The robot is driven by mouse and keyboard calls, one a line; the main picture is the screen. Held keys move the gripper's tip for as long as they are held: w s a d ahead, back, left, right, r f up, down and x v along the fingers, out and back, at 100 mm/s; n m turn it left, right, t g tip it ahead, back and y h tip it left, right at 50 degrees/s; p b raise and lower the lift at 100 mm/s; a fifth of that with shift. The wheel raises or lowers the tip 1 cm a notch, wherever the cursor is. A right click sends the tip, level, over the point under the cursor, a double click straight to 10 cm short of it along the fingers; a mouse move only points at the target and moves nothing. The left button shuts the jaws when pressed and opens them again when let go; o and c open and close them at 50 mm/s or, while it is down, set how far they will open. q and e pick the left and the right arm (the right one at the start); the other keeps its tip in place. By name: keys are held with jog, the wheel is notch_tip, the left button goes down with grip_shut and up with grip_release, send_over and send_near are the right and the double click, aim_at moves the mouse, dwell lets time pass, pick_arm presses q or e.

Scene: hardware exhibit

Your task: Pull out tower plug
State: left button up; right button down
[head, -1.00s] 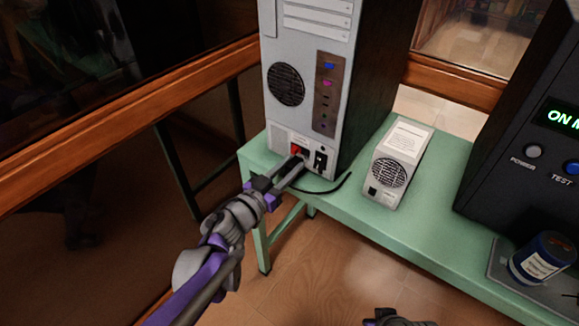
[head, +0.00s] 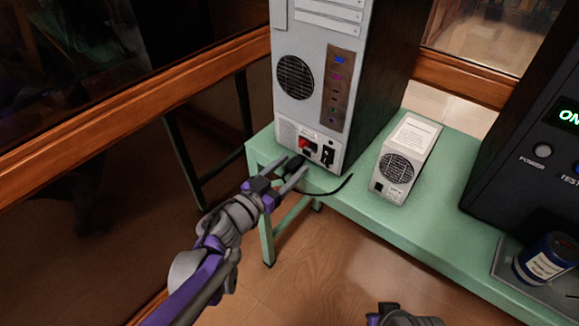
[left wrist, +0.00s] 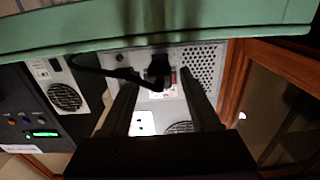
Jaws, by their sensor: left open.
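The grey computer tower (head: 312,110) stands on the green bench with its back panel facing me. Its lower panel holds a red part (head: 306,143) and a black switch or socket (head: 328,154). The black tower plug (left wrist: 158,66) with its cable (head: 338,189) shows at this panel in the left wrist view. My left gripper (head: 291,173) is open just in front of the panel, with the plug between or just beyond its fingers; I cannot tell whether it is fully seated. My right gripper (head: 400,315) shows only partly at the bottom edge.
A small grey unit with a fan grille (head: 398,168) stands right of the tower on the green bench (head: 440,215). A large black box with buttons (head: 535,165) and a blue jar (head: 545,259) are further right. A wooden-framed glass wall is at the left.

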pick_arm(q)
jog(key=p+v, duration=0.1)
jog(key=v, duration=0.9)
jog(key=shift+s+a+p, duration=0.2)
jog(key=shift+s+p, duration=0.1)
jog(key=shift+s, duration=0.05)
